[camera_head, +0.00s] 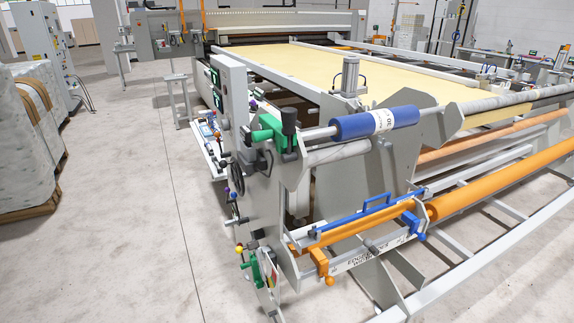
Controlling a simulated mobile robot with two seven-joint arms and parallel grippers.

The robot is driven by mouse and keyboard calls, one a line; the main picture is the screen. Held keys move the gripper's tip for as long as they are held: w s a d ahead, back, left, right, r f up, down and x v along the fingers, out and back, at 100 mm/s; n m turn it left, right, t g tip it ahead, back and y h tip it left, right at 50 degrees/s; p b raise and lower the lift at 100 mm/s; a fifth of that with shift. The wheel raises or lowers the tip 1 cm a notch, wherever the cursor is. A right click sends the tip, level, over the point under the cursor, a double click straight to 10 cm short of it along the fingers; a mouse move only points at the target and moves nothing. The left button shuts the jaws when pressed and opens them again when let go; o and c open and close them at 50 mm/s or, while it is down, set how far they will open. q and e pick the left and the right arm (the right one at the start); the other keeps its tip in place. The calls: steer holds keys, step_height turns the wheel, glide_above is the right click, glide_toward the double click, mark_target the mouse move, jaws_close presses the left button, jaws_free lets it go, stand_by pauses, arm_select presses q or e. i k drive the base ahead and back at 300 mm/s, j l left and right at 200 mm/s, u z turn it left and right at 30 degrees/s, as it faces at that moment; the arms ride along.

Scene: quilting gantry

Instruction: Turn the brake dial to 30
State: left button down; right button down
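I cannot tell for certain which part is the brake dial. A blue cylinder (350,127) on a shaft at the top of the machine's near end has a white band (383,121) with dark marks that look like digits, too small to read surely. Low on the grey end frame is a small coloured plate or dial (268,270) beside a green part (255,268); its markings are unreadable. Neither of my grippers shows in the head view.
The end frame also carries a green clamp-like block (268,133), a dark handwheel (235,207) and several small knobs. Orange rollers (480,192) and a blue handle bar (375,207) stick out at right. Wrapped rolls (30,135) stand left. The floor (130,230) between is clear.

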mark_target(225, 126)
steer(key=i+j, duration=0.1)
steer(key=j, duration=0.3)
steer(key=i+j, duration=0.15)
steer(key=j, duration=0.25)
steer(key=i+j, duration=0.1)
steer(key=j, duration=0.25)
steer(key=i+j, duration=0.1)
steer(key=j, duration=0.3)
steer(key=i+j+u, duration=0.1)
steer(key=j, duration=0.3)
steer(key=i+j, duration=0.15)
steer(key=j, duration=0.25)
steer(key=i+j, duration=0.15)
steer(key=j, duration=0.2)
steer(key=i+j, duration=0.1)
steer(key=j, duration=0.3)
